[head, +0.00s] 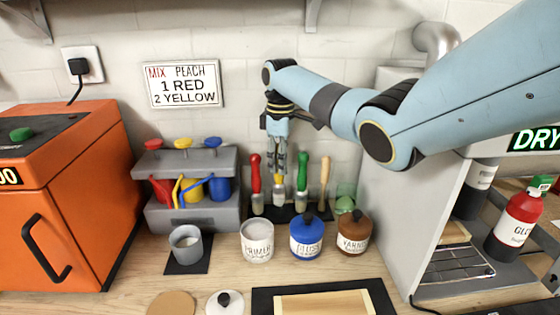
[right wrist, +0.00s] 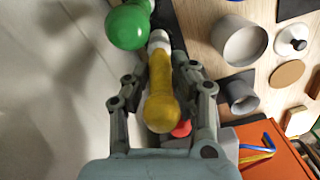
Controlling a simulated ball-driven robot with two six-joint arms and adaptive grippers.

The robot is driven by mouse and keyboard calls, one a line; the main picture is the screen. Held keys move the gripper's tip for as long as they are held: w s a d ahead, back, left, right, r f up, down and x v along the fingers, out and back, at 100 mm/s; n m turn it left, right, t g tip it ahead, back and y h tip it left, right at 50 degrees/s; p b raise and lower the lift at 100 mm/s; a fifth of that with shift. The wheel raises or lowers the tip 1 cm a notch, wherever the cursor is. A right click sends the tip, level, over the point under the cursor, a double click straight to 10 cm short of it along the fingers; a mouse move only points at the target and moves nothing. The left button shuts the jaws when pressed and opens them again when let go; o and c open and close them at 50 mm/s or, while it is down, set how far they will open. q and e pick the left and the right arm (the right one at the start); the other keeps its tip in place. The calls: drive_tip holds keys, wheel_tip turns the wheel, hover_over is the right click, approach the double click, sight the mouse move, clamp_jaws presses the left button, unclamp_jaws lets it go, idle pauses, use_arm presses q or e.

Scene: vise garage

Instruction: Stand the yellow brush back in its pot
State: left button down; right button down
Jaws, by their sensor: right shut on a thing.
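The yellow brush (head: 278,186) hangs or stands upright in the row of brushes at the back of the bench, with the red brush left of it and the green brush right. My right gripper (head: 277,160) comes down from above and is shut on its handle. In the right wrist view the yellow handle (right wrist: 162,100) lies between the two fingers (right wrist: 162,95). The brush's lower end is partly hidden, and I cannot tell whether it touches the black stand (head: 288,213). The white primer pot (head: 257,243) is open in front. My left gripper is out of view.
The red brush (head: 255,180), green brush (head: 302,176) and wooden-handled brush (head: 324,178) stand close by. A blue pot (head: 306,239), brown varnish pot (head: 354,234) and grey cup (head: 186,244) are in front. A grey cabinet (head: 390,220) stands at right.

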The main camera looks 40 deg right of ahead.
drive_tip(key=c, duration=1)
unclamp_jaws()
wheel_tip(320, 180, up, 12)
drive_tip(key=shift+d, duration=0.15)
drive_tip(key=shift+f, duration=0.1)
